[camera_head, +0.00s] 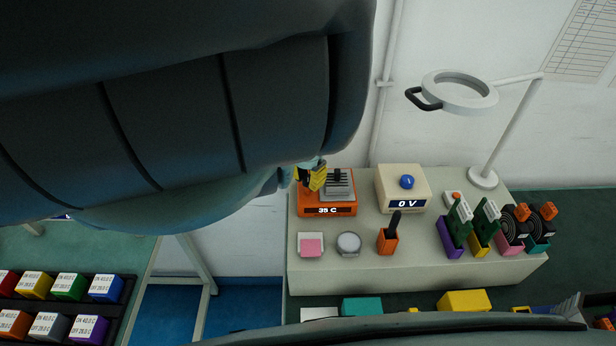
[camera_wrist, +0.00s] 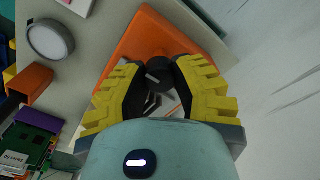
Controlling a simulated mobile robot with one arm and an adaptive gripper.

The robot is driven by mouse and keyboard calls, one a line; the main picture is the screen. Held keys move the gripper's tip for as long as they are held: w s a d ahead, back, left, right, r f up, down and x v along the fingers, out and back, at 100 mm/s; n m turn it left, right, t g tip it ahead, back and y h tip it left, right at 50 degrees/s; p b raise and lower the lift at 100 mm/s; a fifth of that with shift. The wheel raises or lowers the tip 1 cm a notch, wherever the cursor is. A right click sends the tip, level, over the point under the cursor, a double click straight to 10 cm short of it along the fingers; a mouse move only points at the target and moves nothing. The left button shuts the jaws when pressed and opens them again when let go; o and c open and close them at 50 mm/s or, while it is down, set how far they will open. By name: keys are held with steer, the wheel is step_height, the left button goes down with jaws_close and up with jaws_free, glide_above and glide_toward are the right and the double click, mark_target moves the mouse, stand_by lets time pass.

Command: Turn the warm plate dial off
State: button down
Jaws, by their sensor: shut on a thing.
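The warm plate (camera_head: 327,210) is an orange box on the bench with a display reading 35 C. A grey ridged part with a black top piece (camera_head: 337,175) sits on it. The wrist view shows the orange casing (camera_wrist: 155,33) and a round dark dial (camera_wrist: 158,72) on it. My gripper (camera_wrist: 161,67) has its yellow-backed fingers closed around the dial, one on each side. In the head view, my gripper (camera_head: 312,177) is at the left side of the warm plate and hides the dial. The dial's setting marks cannot be read.
A cream box with a blue knob (camera_head: 407,182) reads 0 V beside the warm plate. A pink pad (camera_head: 311,246), a round grey disc (camera_head: 349,243) and an orange holder (camera_head: 388,241) stand in front. Boards in coloured stands and a magnifier lamp (camera_head: 460,92) are to the right.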

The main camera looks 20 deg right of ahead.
mark_target(307, 177)
steer(key=c, duration=0.7)
jaws_free()
step_height(307, 177, up, 6)
steer(key=shift+w+f, duration=0.15)
steer(key=shift+f, duration=0.1)
steer(key=shift+r, duration=0.95)
